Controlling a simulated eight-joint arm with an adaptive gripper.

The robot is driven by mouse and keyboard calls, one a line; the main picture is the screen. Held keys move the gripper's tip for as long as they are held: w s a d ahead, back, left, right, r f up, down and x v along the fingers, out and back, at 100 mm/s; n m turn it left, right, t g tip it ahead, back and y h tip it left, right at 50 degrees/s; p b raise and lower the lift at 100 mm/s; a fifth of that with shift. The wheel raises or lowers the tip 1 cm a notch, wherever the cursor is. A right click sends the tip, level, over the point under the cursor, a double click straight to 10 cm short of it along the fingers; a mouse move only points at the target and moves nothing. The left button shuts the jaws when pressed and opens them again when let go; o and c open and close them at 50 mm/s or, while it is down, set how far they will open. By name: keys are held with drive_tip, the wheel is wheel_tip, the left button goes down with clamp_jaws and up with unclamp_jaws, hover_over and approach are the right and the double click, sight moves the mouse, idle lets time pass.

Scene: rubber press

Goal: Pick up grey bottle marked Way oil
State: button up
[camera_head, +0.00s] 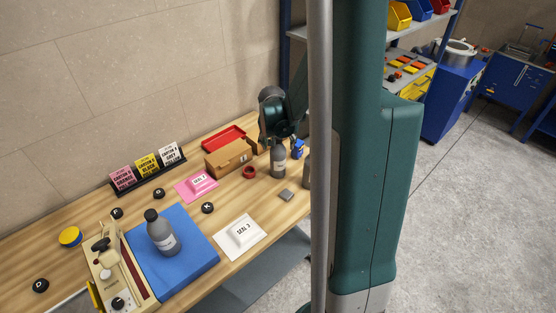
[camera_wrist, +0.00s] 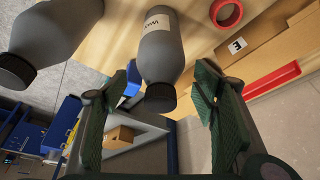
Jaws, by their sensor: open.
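A grey bottle with a dark cap (camera_wrist: 161,50) stands upright on the bench. Its white label is partly readable in the wrist view and seems to start with "Way". Its cap end lies between the fingers of my gripper (camera_wrist: 165,88), with gaps on both sides. In the head view my gripper (camera_head: 277,138) is just above this bottle (camera_head: 278,163), its fingers hard to make out. A second grey bottle (camera_wrist: 48,38) stands beside it, partly hidden by my column in the head view (camera_head: 307,170). A third grey bottle (camera_head: 162,236) stands on the blue mat (camera_head: 195,262).
A cardboard box (camera_head: 229,158), red tray (camera_head: 222,139), red tape roll (camera_head: 249,172) and small blue item (camera_head: 298,149) lie close around the bottle. A small grey block (camera_head: 286,195) is in front. Seal packets (camera_head: 240,232) and a press-like device (camera_head: 118,270) are farther left.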

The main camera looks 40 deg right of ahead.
drive_tip(key=shift+x, duration=1.7)
drive_tip(key=c, duration=1.8)
drive_tip(key=shift+r, duration=0.1)
drive_tip(key=shift+r, duration=4.9)
